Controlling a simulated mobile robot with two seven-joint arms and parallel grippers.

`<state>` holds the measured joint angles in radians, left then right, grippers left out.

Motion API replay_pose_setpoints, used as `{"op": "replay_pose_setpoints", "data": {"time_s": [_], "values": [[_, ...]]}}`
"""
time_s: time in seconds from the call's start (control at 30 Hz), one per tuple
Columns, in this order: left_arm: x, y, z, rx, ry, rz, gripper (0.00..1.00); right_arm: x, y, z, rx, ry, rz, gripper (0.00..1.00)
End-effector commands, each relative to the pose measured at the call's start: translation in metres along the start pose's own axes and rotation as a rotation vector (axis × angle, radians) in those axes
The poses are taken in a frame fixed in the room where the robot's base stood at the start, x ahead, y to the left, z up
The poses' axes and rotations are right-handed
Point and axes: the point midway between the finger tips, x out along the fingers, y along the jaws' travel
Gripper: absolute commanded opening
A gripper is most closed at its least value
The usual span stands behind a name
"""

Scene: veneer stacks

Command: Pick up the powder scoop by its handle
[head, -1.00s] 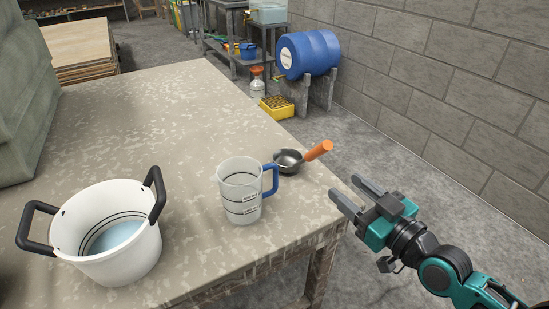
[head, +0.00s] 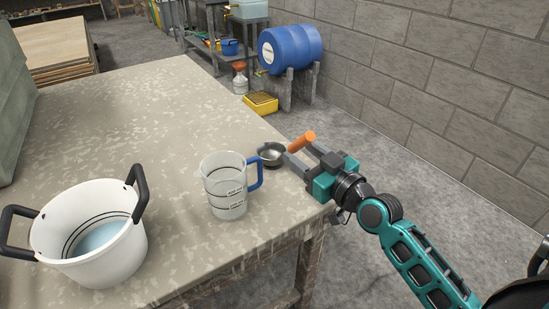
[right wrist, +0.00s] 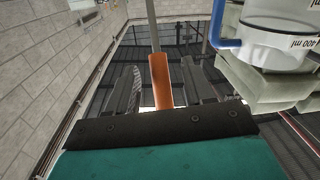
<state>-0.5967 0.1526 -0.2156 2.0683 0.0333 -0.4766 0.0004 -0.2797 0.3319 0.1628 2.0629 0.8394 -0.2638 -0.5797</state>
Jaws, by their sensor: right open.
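The powder scoop has a dark metal bowl (head: 271,154) resting near the table's right edge, and its orange handle (head: 302,141) sticks out past the edge. In the head view my right gripper (head: 297,151) is at the handle, one finger on each side of it. In the right wrist view the orange handle (right wrist: 161,82) lies between the two spread fingers, with visible gaps on both sides. The right gripper is open and not closed on the handle. My left gripper is out of view.
A clear measuring jug (head: 225,186) with a blue handle stands just left of the scoop. A white bucket (head: 88,232) with black handles is at the front left of the table (head: 150,115). A blue barrel (head: 290,49) and a yellow tray (head: 260,103) stand beyond the table.

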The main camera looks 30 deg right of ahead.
Motion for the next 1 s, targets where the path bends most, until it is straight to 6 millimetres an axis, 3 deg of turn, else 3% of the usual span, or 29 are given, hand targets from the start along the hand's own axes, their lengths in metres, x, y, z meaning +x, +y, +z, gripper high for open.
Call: {"op": "replay_pose_setpoints", "data": {"time_s": [0.2, 0.57, 1.0], "values": [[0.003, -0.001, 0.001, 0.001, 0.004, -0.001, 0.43, 0.027, 0.002, 0.000, 0.003, 0.002, 0.003, 0.52], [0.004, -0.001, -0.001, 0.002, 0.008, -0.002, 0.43, 0.033, 0.002, 0.001, 0.001, -0.001, 0.002, 0.51], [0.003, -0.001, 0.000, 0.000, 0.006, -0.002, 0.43, 0.032, 0.002, 0.001, 0.001, -0.001, 0.002, 0.09]]}}
